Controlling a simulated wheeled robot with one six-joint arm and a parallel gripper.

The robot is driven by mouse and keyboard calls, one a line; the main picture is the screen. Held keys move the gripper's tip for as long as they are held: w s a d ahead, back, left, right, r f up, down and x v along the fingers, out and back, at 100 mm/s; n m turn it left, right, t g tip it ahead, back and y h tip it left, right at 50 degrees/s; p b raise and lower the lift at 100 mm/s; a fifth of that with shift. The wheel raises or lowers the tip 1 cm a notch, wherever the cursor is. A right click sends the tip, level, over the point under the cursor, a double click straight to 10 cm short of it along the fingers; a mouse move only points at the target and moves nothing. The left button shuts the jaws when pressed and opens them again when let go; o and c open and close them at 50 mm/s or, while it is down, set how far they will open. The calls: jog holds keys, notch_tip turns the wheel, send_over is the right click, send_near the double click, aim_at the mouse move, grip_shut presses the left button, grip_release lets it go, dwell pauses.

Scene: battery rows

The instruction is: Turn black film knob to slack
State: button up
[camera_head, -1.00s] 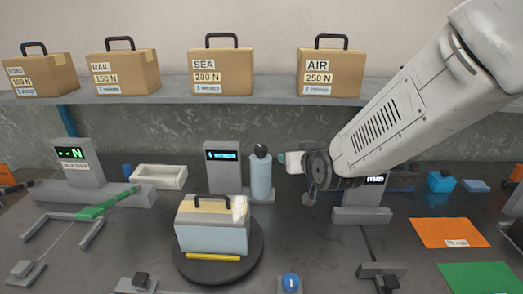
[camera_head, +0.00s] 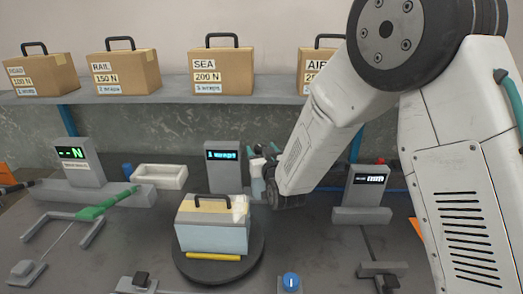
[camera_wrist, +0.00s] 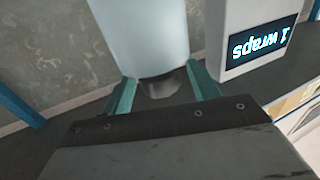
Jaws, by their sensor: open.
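The film roll (camera_head: 257,188) is a pale blue upright cylinder standing behind the turntable, and it shows upside down in the wrist view (camera_wrist: 145,35). Its black knob (camera_wrist: 160,88) is a dark round cap at the end of the roll. My gripper (camera_wrist: 162,75) is open, with a teal finger on each side of the knob. Gaps show between knob and fingers. In the head view my gripper (camera_head: 264,153) is at the top of the roll and largely covers the knob. I cannot tell which way the knob is turned.
A display post reading 1 wraps (camera_head: 222,165) stands close to the roll. The wrapped case (camera_head: 213,228) sits on the black turntable (camera_head: 254,258) in front. Labelled cartons (camera_head: 223,72) line the shelf.

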jog(key=shift+w+a, duration=0.1)
jog(key=shift+w, duration=0.25)
jog(key=c, duration=1)
jog(key=shift+o, duration=0.2)
jog(key=shift+n+y, duration=0.3)
jog(key=shift+y, duration=0.2)
